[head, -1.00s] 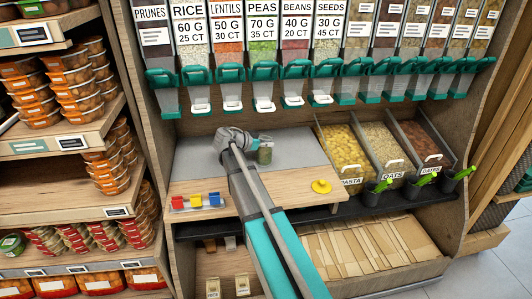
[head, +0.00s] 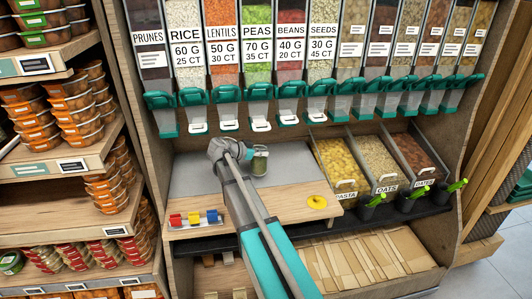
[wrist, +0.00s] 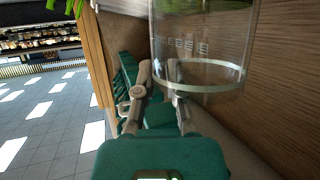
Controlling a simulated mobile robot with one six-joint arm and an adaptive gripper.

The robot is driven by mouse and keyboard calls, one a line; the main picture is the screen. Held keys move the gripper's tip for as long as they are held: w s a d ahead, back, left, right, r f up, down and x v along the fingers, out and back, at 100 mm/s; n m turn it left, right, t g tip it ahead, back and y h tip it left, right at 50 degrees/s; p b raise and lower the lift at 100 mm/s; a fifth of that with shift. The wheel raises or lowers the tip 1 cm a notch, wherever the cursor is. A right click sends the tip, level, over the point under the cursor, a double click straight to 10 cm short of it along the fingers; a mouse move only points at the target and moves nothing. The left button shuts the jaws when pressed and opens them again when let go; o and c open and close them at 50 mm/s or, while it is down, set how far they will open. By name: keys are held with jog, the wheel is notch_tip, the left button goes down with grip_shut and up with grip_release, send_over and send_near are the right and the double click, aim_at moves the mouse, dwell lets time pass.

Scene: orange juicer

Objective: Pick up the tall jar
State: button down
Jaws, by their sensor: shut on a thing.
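The tall jar (head: 260,160) is a small see-through glass jar with a dark greenish look in the head view, upright at the grey back part of the counter. In the wrist view the clear jar (wrist: 197,45) is large at upper right, with raised lettering and a pale ring near its base. My gripper (head: 246,154) reaches it from the left side and is shut on it. In the wrist view my gripper (wrist: 163,98) shows two grey fingers by the glass. Their exact contact with it is hard to see. I cannot tell whether the jar's base touches the counter.
Dispensers (head: 260,95) with green spouts hang above the counter. Open bins of pasta (head: 343,170) and oats stand to the right. Red, yellow and blue blocks (head: 193,218) and a yellow round thing (head: 317,202) lie on the wooden front strip (head: 270,200).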

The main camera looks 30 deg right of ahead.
jog(key=s+a, duration=0.1)
jog(key=a, duration=1.6)
jog(key=shift+s+a, duration=0.15)
jog(key=shift+f, duration=0.1)
jog(key=shift+s, duration=0.1)
